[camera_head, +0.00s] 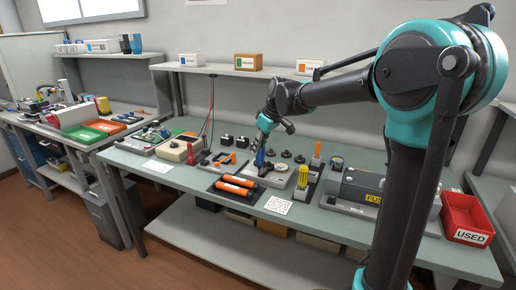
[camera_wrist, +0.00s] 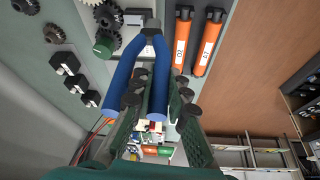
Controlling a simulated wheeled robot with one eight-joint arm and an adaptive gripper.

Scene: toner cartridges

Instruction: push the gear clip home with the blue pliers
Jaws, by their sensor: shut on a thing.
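My gripper (camera_head: 265,130) points down over the workbench and is shut on the blue pliers (camera_head: 260,158). In the wrist view the pliers (camera_wrist: 161,75) show two blue handles and a dark head pointing to the top of the picture. The dark fingers of my gripper (camera_wrist: 158,105) are around the handle area; exactly how they meet each handle is unclear. In the head view the pliers are upright above a pale plate (camera_head: 281,178) with round parts. The gear clip is too small or hidden to make out.
Two orange rollers (camera_head: 237,182) lie in a dark tray left of the pliers. Loose dark gears (camera_wrist: 54,33) and black blocks (camera_wrist: 76,84) stand nearby. A yellow brush (camera_head: 302,184), a grey machine (camera_head: 358,190) and a red USED bin (camera_head: 466,216) are to the right.

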